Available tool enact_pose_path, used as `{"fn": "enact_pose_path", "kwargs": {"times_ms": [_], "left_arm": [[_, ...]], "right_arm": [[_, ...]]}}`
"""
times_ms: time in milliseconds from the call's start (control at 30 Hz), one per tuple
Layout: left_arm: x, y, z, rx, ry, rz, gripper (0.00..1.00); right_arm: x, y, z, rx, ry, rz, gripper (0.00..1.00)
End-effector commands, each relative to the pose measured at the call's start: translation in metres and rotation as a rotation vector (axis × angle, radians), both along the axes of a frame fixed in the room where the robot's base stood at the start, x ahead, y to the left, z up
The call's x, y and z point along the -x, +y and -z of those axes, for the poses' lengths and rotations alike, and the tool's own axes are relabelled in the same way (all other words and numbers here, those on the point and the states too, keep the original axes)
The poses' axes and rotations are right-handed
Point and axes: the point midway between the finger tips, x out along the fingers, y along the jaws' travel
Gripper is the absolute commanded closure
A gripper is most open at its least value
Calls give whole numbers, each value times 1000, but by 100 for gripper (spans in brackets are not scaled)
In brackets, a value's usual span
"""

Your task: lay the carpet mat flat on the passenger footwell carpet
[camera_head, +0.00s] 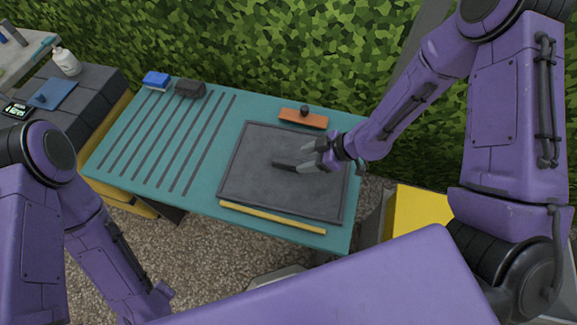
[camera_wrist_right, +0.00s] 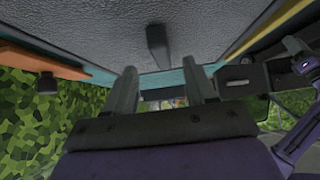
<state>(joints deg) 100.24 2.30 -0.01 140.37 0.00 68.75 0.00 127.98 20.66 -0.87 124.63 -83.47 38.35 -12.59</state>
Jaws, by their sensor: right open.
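The dark grey carpet mat (camera_head: 250,180) lies flat on the teal bench, with a raised border around it. A dark bar-like grip (camera_head: 284,166) stands on its middle; it also shows in the right wrist view (camera_wrist_right: 158,45), ahead of the fingers. My right gripper (camera_head: 308,158) is over the mat's right half, beside the grip, with its fingers pointing left toward it. In the right wrist view my right gripper (camera_wrist_right: 163,88) is open, with nothing clearly held between its fingers. My left arm is at the lower left; its fingers are not visible. I cannot identify a passenger footwell carpet.
An orange block with a dark knob (camera_head: 303,118) lies behind the mat. A yellow strip (camera_head: 272,217) lies along its front. A blue brush (camera_head: 156,80) and a dark block (camera_head: 190,88) sit at the bench's back left. The striped left part is largely clear.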

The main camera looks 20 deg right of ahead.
Motion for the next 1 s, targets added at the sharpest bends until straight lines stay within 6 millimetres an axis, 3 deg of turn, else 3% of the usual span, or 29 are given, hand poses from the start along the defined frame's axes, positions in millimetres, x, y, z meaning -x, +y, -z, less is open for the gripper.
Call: {"fn": "enact_pose_path", "kwargs": {"times_ms": [300, 567, 733, 1000], "left_arm": [[0, 0, -8, 0, 0, 0, 57], [0, 0, -7, 0, 0, 0, 57], [0, 0, -7, 0, 0, 0, 57], [0, 0, -8, 0, 0, 0, 57]], "right_arm": [[-20, 36, 30, 0, 0, -4, 45], [-23, 39, 34, -2, -2, -4, 45], [-23, 39, 34, -2, -2, -4, 97], [-23, 40, 33, -3, -3, -3, 100]]}}
